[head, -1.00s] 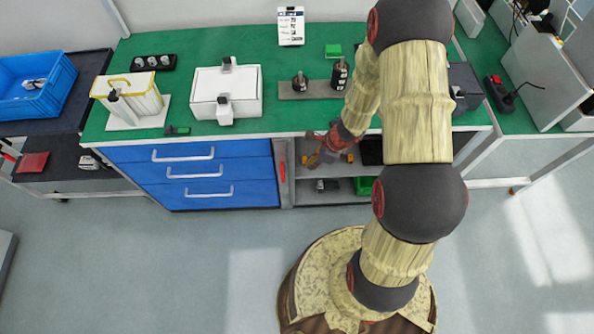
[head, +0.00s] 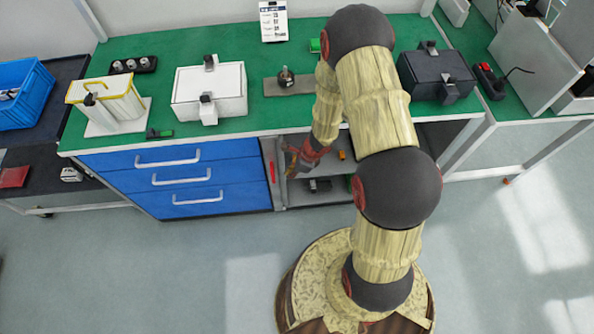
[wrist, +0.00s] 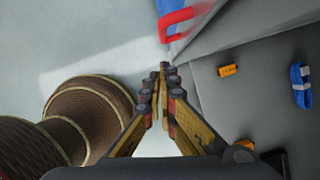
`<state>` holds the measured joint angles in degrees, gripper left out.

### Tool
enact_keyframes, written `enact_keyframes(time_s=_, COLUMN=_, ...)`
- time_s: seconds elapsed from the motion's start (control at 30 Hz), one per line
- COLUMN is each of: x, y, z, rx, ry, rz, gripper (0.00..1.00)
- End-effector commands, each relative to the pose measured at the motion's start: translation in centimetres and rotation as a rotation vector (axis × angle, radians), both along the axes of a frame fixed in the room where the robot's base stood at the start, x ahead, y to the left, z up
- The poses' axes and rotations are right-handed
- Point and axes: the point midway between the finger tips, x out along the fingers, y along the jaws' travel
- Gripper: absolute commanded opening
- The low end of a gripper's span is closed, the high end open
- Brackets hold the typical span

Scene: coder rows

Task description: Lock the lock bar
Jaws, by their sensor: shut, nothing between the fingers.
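The drawer cabinet (head: 231,182) has blue drawer fronts with pale handles, and all its drawers look shut. A red bar (head: 271,171), which seems to be the lock bar, stands upright at the cabinet's right edge. In the wrist view a red bent bar (wrist: 177,15) shows at the top, beyond my fingertips. My gripper (head: 290,171) is just right of the red bar, in front of the open shelf. In the wrist view my gripper (wrist: 163,72) is shut and empty, its tips apart from the bar in the picture.
The open shelf (wrist: 222,95) to the right holds small orange items (wrist: 229,70) and a blue coiled cable (wrist: 301,84). The green-topped bench (head: 225,135) runs above, with a white box (head: 185,92) and a black box (head: 435,75). The floor in front is clear.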

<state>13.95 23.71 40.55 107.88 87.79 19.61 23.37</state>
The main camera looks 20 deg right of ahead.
Motion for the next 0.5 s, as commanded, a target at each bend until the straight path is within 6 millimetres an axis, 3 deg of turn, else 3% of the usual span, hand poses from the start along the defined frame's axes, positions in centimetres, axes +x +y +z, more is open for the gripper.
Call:
enact_keyframes(time_s=0.2, x=1.7, y=2.3, z=0.3, rx=0.000, ry=-0.005, rz=0.004, gripper=0.00)
enact_keyframes(time_s=0.5, x=2.1, y=2.8, z=0.4, rx=0.000, ry=-0.006, rz=0.001, gripper=0.00)
